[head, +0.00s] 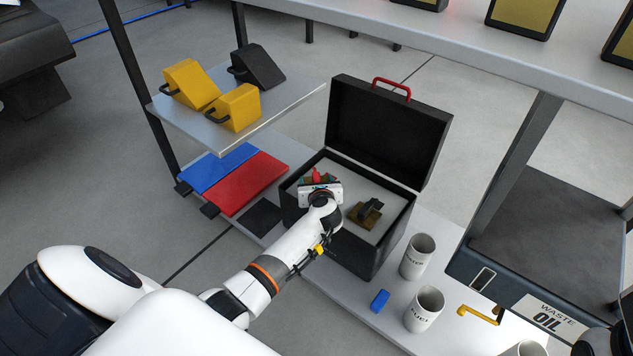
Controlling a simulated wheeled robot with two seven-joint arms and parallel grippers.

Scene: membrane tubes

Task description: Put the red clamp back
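A small red piece, which looks like the red clamp (317,174), shows just beyond my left gripper (319,186). It is at the left part of the open black case (364,252). My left arm reaches over the front wall of the case, and the gripper is above its pale inside. The gripper's body hides most of its fingers and much of the red piece, so I cannot tell whether it is shut on it or only beside it. A dark clamp-like piece on a brown base (366,213) lies in the right part of the case. My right gripper is not visible.
The case lid (385,130) stands open behind. Left are a shelf (290,106) with yellow and black blocks, and blue (216,167) and red (250,184) panels. Right are white cups (417,258), a blue block (380,300) and a waste oil bin (535,312).

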